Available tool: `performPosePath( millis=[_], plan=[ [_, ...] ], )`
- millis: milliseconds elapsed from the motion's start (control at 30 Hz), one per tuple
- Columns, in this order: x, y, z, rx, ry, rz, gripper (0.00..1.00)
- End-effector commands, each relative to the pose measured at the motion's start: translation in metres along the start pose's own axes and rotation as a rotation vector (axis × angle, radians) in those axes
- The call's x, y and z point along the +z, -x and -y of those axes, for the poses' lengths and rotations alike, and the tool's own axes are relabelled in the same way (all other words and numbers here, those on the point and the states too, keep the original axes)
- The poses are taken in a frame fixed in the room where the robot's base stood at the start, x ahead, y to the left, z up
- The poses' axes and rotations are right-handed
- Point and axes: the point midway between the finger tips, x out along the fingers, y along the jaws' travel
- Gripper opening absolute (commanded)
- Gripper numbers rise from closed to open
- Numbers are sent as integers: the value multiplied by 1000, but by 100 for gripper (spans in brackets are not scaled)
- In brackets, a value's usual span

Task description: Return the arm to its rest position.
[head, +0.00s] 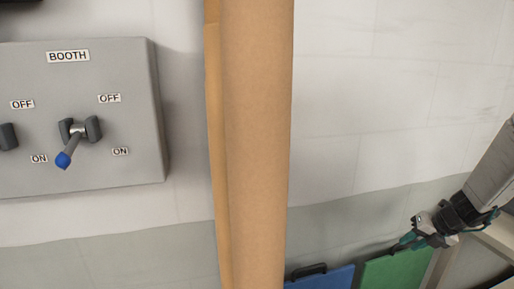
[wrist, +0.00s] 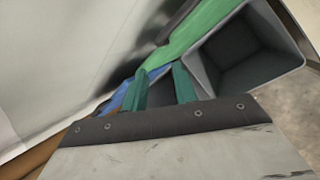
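My gripper (head: 402,243) is at the lower right of the head view, at the end of my arm, which comes in from the right edge. It points left and down, in front of the wall and above a green panel (head: 396,273). In the wrist view my gripper (wrist: 160,70) shows two teal fingers standing apart, with nothing held between them. A green strip (wrist: 197,28) and a blue piece (wrist: 113,100) lie beyond the fingers. I cannot tell whether the fingers touch them.
A grey BOOTH switch box (head: 120,75) with a blue-tipped lever (head: 64,159) is on the wall at left. A brown upright post (head: 257,140) crosses the head view. A blue panel (head: 325,280) stands at the bottom. A grey open bin (wrist: 298,62) is beside my fingers.

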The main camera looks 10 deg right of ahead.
Motion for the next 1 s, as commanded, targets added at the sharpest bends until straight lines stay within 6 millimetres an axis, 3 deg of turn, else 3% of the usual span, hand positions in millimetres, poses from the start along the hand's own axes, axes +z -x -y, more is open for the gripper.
performPosePath(
  millis=[267, 500, 700, 867, 900, 1000],
  plan=[
    [-58, 41, -71, 125, 969, -155, 28],
    [-125, 92, -133, 302, 1866, -279, 28],
    [-185, 139, -166, 486, 2544, -390, 28],
    [-226, 172, -179, 612, 2962, -489, 28],
    [-235, 179, -181, -631, -3018, 511, 28],
    [-255, 196, -185, -581, -2832, 511, 28]
  ],
)
